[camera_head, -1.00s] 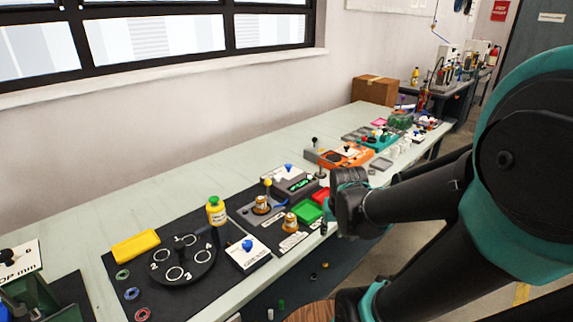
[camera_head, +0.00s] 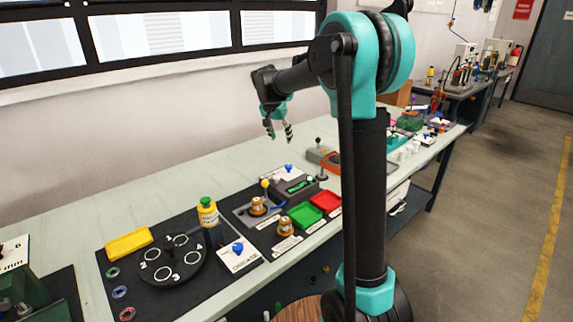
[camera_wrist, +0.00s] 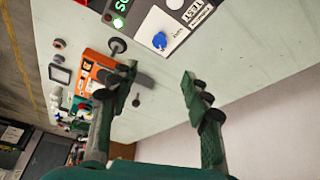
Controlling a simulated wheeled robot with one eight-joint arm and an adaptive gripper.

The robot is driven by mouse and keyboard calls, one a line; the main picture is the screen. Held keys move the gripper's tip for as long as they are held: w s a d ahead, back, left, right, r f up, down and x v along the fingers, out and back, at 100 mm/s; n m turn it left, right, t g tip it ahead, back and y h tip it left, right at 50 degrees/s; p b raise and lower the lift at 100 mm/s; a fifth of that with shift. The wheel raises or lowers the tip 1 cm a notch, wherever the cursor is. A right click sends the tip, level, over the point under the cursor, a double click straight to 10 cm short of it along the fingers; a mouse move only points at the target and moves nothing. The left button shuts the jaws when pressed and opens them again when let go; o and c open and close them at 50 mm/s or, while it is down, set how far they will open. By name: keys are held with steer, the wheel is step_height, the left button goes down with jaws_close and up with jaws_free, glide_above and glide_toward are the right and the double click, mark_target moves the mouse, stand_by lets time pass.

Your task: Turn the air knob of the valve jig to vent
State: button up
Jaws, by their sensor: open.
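My gripper (camera_head: 279,132) is open and empty, raised above the back of the bench. Its spread fingers also show in the wrist view (camera_wrist: 160,80). A blue knob (camera_head: 288,168) on a white plate stands beside a dark box with a green display (camera_head: 298,187). In the wrist view this blue knob (camera_wrist: 159,40) is ahead of the fingertips and apart from them. Another blue knob (camera_head: 237,248) is on a white labelled plate nearer the front. A grey plate carries a brass fitting (camera_head: 257,206) and a yellow ball (camera_head: 265,183). I cannot tell which one is the valve jig.
A round black numbered dial (camera_head: 172,262), a yellow bottle (camera_head: 208,211) and a yellow tray (camera_head: 129,243) are at the front left. Green (camera_head: 304,215) and red (camera_head: 326,201) trays lie near the bench edge. An orange device (camera_head: 325,158) is farther back. The bench strip along the wall is clear.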

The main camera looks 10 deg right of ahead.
mark_target(289, 166)
steer(key=x, duration=1.7)
steer(key=shift+s+a, duration=0.1)
jaws_close()
